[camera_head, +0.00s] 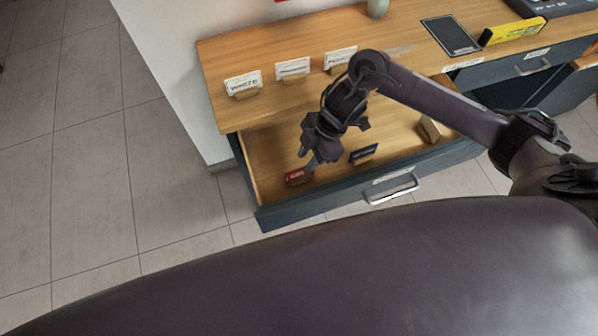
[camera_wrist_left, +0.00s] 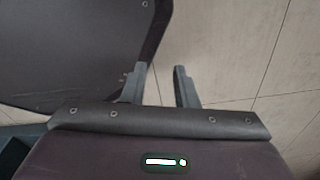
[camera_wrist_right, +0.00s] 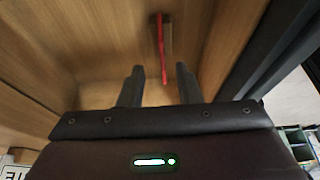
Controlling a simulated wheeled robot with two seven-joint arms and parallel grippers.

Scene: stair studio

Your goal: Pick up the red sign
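The red sign (camera_head: 295,176) stands in the open drawer, near its front left corner. In the right wrist view the red sign (camera_wrist_right: 161,48) shows edge-on as a thin red strip beside a wooden block, ahead of my fingertips and between their lines. My right gripper (camera_head: 308,163) points down into the drawer just above and beside the sign. In its wrist view the right gripper (camera_wrist_right: 159,68) is open, with nothing between its fingers. My left gripper (camera_wrist_left: 160,68) is open and empty over the tiled floor. It is not in the head view.
The drawer (camera_head: 330,193) also holds a dark sign (camera_head: 364,154) and a wooden block (camera_head: 429,129). Several white signs, one of them at the left (camera_head: 243,82), stand on the wooden desk top (camera_head: 290,48) behind. The drawer's front wall and side walls surround the sign. Floor at left is clear.

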